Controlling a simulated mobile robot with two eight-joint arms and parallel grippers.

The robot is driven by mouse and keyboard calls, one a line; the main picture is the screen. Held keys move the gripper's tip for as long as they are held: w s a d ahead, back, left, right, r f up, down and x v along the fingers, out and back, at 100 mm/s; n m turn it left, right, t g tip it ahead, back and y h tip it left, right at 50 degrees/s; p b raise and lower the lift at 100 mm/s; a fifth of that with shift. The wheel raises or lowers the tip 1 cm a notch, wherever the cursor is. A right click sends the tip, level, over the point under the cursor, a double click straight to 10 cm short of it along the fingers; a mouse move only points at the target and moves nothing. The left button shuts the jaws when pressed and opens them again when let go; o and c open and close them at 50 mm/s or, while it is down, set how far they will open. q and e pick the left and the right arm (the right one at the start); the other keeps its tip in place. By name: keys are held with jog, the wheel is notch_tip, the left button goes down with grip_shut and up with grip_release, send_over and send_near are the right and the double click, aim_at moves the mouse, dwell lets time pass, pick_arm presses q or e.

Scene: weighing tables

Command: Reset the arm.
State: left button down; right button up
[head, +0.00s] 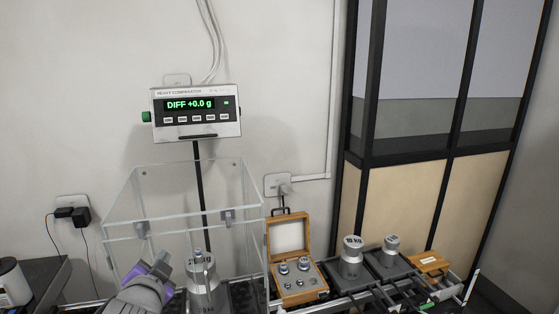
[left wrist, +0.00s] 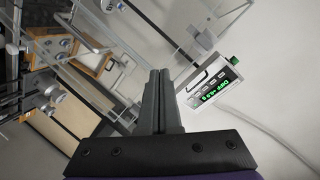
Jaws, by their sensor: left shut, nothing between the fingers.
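My left arm comes in at the bottom of the head view, and its grey and purple gripper (head: 150,268) is in front of the glass enclosure (head: 136,198). In the left wrist view the two dark fingers of my left gripper (left wrist: 160,75) are pressed together with nothing between them. A metal weight (head: 202,283) stands inside the enclosure, to the right of the gripper and apart from it. My right gripper is not in view.
A comparator display (head: 196,113) reading DIFF +0.0 g stands on a post behind the enclosure. An open wooden weight box (head: 289,236) holds small weights. A 10 KG weight (head: 350,262) and another weight (head: 390,252) stand to its right. A dark table (head: 48,270) is at left.

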pick_arm(q)
jog(key=s+d+f+n+g+h, duration=0.1)
jog(key=s+d+f+n+g, duration=0.2)
jog(key=s+f, duration=0.7)
jog(key=s+d+f+n+g+h, duration=0.1)
jog(key=s+d+f+n+g, duration=0.2)
jog(key=s+f, duration=0.8)
notch_tip(320, 180, down, 5)
jog(key=d+g, duration=0.1)
jog(key=g, duration=0.1)
jog(key=shift+r+n+g+h, duration=0.15)
jog(key=shift+n+g+h, duration=0.15)
jog(key=shift+n+h, duration=0.1)
jog(key=shift+a, duration=0.1)
